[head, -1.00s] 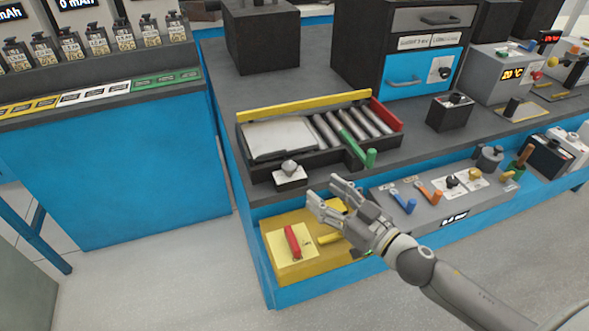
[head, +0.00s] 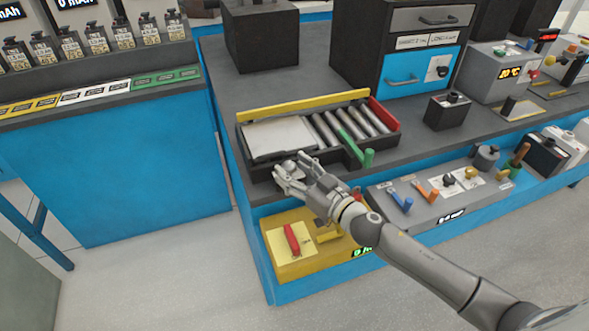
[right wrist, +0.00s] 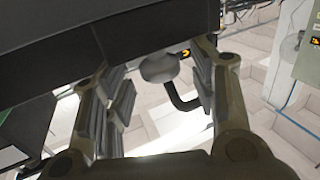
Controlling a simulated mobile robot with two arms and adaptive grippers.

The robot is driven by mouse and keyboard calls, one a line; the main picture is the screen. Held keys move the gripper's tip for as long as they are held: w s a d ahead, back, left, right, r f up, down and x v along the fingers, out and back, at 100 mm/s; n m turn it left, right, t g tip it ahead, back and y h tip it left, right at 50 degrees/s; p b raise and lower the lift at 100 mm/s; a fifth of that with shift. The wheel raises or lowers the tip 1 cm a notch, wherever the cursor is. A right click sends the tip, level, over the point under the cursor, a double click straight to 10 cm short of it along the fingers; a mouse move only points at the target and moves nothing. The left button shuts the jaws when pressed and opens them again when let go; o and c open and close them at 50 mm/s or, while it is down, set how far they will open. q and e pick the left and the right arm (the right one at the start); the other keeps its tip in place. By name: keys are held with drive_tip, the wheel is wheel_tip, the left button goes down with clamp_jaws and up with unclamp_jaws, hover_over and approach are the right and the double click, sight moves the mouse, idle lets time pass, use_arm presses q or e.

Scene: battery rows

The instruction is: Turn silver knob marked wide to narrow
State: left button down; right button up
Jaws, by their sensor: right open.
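The silver knob (head: 288,167) sits on a small block at the front left of the roller tray on the bench. My right gripper (head: 291,164) is at the knob, open, with its fingers around or just in front of it, partly hiding it and its block. In the right wrist view, a grey rounded knob (right wrist: 160,68) shows between the two spread fingers, with a visible gap on each side. I cannot tell whether a finger touches it. Its marking cannot be read. My left gripper is not in view.
The roller tray (head: 243,138) lies behind the knob, with a green handle (head: 368,158) to the right. A yellow box with a red lever (head: 291,240) is below. A grey panel with blue and orange levers (head: 428,214) is at the right.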

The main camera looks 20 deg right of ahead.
drive_tip(key=c, duration=1)
drive_tip(key=shift+a+r+m+t+h, duration=0.1)
drive_tip(key=shift+a+m+t+h, duration=0.1)
drive_tip(key=shift+m+t+h, duration=0.5)
drive_tip(key=shift+s+h, duration=0.1)
drive_tip(key=shift+h, duration=0.6)
drive_tip(key=shift+a+m+h+b, duration=0.2)
drive_tip(key=shift+m+h+b, duration=0.55)
drive_tip(key=shift+m+h, duration=1.1)
drive_tip(key=shift+n+h, duration=0.25)
drive_tip(key=o, duration=1)
